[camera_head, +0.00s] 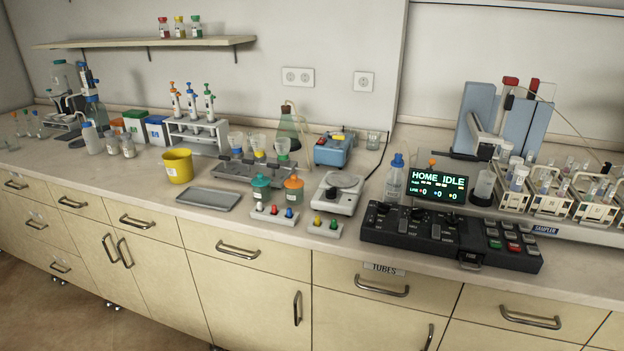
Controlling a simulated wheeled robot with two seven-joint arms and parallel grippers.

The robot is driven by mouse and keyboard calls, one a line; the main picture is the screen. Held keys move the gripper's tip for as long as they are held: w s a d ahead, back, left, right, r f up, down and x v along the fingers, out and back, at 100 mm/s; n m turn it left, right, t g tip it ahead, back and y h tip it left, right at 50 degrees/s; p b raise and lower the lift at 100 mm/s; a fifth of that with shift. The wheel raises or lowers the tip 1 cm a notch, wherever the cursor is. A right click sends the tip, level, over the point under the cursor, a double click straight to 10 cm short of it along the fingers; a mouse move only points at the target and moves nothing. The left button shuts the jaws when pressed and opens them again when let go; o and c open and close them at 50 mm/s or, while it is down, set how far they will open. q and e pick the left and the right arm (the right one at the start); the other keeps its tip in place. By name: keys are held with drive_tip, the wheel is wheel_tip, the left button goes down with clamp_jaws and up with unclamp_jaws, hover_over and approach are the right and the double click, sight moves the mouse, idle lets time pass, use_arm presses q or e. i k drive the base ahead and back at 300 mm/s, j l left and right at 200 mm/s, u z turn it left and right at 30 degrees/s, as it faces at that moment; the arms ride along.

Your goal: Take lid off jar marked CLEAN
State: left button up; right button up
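Two small jars stand side by side on the bench near the middle of the head view. One is a jar with a teal lid (261,181), the other a jar with an orange lid (293,183). Both are upright with their lids on. Each has a small pale label, too small to read, so I cannot tell which is marked CLEAN. Neither of my grippers is in view.
A grey metal tray (209,198) and a yellow cup (178,166) are left of the jars. A white plate device (337,192) is to the right. Blocks with coloured caps (274,215) stand in front. A black control panel (448,238) is further right.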

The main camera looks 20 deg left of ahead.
sight(260, 181)
drive_tip(key=j+z, duration=0.8)
drive_tip(key=z, duration=0.15)
drive_tip(key=j+z, duration=0.45)
drive_tip(key=k+j+z, duration=0.15)
drive_tip(key=j+z, duration=0.2)
drive_tip(key=z, duration=0.15)
